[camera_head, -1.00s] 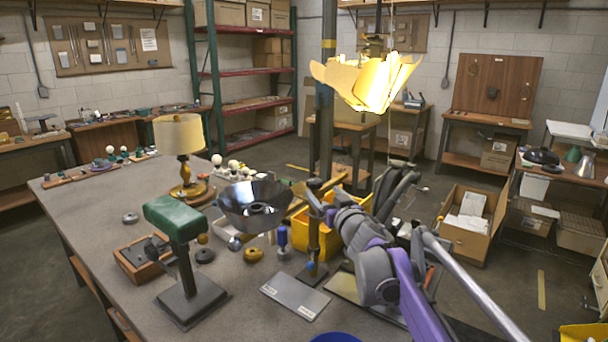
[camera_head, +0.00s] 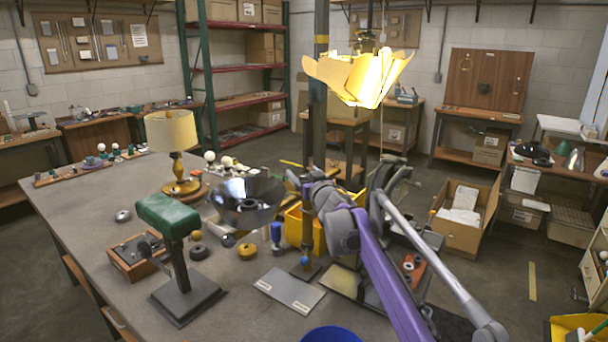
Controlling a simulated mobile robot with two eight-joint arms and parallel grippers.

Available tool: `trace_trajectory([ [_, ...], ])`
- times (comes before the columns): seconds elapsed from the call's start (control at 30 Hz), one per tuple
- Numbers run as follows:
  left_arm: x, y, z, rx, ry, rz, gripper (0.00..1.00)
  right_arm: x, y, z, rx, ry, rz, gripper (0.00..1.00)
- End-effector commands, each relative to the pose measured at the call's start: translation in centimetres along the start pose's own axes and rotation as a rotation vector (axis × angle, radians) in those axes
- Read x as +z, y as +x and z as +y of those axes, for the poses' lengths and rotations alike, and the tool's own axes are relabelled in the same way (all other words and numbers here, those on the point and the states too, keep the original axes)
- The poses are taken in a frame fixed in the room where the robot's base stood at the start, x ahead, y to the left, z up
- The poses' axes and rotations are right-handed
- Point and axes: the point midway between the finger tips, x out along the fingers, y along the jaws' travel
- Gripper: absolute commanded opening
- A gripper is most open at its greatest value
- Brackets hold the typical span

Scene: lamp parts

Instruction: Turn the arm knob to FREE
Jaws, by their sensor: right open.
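A dark, shiny, bowl-like lamp shade (camera_head: 232,207) is near the middle of the workbench. A dark upright post (camera_head: 307,228) on a small base stands to its right, with a blue ball-like part (camera_head: 304,261) low on it. My right gripper (camera_head: 299,183) is at the top of this post, just right of the shade, open. I cannot tell whether it touches anything there. My purple and grey right arm comes in from the lower right. The arm knob and its marking cannot be made out; the gripper and wrist cover part of that area. My left gripper is not in view.
A green-headed stand (camera_head: 170,215) is at the front left, beside a wooden parts tray (camera_head: 125,262). A grey plate (camera_head: 290,290) and a blue bowl (camera_head: 330,335) lie in front. A yellow bin (camera_head: 293,226) sits behind the post. A lit yellow shade (camera_head: 355,78) hangs above.

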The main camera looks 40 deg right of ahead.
Motion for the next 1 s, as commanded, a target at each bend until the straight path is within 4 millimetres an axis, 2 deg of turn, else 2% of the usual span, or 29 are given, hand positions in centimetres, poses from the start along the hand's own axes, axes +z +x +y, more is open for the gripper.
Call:
trace_trajectory([
  [0.17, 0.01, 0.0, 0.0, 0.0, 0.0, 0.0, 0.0, 0.01, -0.01, -0.02, 0.0, 0.0, 0.0, 0.82],
  [0.6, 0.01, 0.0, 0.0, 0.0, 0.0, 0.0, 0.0, 0.01, -0.03, -0.02, 0.0, -0.001, 0.0, 0.03],
  [0.63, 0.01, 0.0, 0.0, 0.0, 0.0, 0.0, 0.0, 0.01, -0.03, -0.02, 0.0, -0.001, 0.0, 0.0],
  [1.0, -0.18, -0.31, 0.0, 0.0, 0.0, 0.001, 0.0, -0.04, -0.03, -0.12, -0.062, -0.003, 0.0, 0.0],
])
